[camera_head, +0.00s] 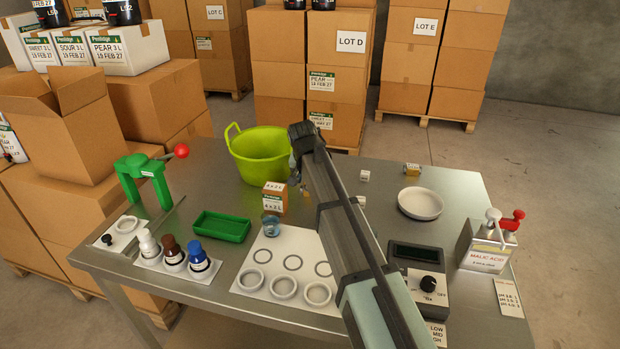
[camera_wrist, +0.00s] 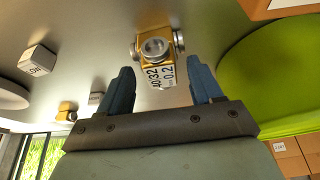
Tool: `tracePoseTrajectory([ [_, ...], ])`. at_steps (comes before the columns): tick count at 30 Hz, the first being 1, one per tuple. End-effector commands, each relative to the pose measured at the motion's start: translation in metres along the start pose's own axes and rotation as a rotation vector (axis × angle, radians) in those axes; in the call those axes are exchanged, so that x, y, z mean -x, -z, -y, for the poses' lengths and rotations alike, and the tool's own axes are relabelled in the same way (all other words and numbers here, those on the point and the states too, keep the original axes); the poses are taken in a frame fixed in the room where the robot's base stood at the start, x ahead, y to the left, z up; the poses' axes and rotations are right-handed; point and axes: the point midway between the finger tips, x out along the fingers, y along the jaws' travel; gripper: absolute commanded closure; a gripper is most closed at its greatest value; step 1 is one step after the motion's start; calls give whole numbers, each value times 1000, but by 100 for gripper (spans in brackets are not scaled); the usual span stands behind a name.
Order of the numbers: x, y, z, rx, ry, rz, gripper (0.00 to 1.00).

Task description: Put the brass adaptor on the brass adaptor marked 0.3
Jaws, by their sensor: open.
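A brass adaptor (camera_wrist: 158,45) with silvery round ends and a white label reading "40 32" and "0.2" shows in the wrist view, just beyond my gripper (camera_wrist: 160,82). The two blue fingers are open, with the adaptor lying ahead of the gap between them; I cannot tell whether they touch it. A second brass adaptor (camera_wrist: 66,112) lies farther off at left in the wrist view and on the right part of the table in the head view (camera_head: 412,169). Its marking is too small to read. No label reading 0.3 is legible. In the head view my arm partly hides the gripper area.
A lime-green basin (camera_head: 262,165) stands left of my gripper, near a small carton (camera_head: 274,198). White cubes (camera_head: 364,176) and a white dish (camera_head: 420,213) lie to the right. A white mat (camera_head: 258,262) with rings, a scale (camera_head: 412,256) and a green press (camera_head: 138,169) also occupy the table.

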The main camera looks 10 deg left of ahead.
Motion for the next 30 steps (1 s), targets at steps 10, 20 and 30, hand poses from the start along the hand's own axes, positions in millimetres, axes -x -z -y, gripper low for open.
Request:
tracePoseTrajectory([
  [10, 14, 0, 0, 0, 1, -1, 35],
  [20, 71, 0, 0, 0, 2, -2, 35],
  [30, 113, 0, 0, 0, 1, -1, 35],
])
